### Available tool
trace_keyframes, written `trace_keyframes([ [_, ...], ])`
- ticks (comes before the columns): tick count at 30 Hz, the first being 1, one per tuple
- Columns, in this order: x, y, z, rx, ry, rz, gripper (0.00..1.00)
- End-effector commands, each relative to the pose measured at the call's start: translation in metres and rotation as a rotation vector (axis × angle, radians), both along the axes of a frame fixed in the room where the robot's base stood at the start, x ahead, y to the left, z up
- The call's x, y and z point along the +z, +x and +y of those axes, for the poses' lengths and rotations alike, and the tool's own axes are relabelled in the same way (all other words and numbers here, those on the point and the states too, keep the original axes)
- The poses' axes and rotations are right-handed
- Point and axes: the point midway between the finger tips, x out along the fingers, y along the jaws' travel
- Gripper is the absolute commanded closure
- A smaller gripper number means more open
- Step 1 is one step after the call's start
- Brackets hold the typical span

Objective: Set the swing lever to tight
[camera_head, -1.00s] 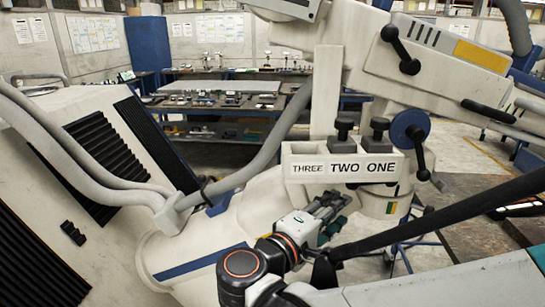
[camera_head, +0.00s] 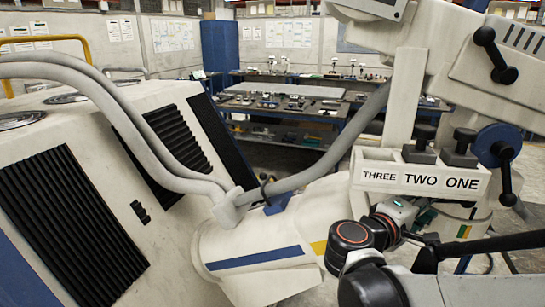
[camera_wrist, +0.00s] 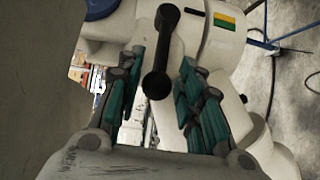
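A black lever (camera_wrist: 162,50) with a ball at each end shows in the wrist view, beyond and between my two finger pads. My gripper (camera_wrist: 160,85) is open, its green-padded fingers on either side of the lever's near ball, with gaps showing. I cannot tell how far the ball is in depth. In the head view my gripper (camera_head: 428,216) is below the THREE TWO ONE panel, its fingers partly hidden. A black lever (camera_head: 506,176) hangs from a blue disc (camera_head: 498,145) at the right; I cannot tell if it is the same one. No tight marking is visible.
The numbered panel (camera_head: 420,180) with black knobs sits just above my gripper. Another black lever (camera_head: 495,55) is on the upper arm housing. Grey hoses (camera_head: 150,125) and a white cabinet (camera_head: 100,215) fill the left. A workbench (camera_head: 290,105) stands behind.

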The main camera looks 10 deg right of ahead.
Motion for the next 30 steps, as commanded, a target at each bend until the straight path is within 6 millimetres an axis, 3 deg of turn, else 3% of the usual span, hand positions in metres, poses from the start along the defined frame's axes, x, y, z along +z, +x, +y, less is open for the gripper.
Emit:
trace_keyframes([
  [7,-0.001,0.011,-0.024,-0.003,0.000,0.000,0.66],
  [19,-0.001,0.014,-0.029,-0.001,0.000,0.000,0.66],
  [24,-0.001,0.014,-0.029,-0.001,0.000,0.000,1.00],
  [30,-0.001,0.014,-0.029,-0.001,0.000,0.000,1.00],
])
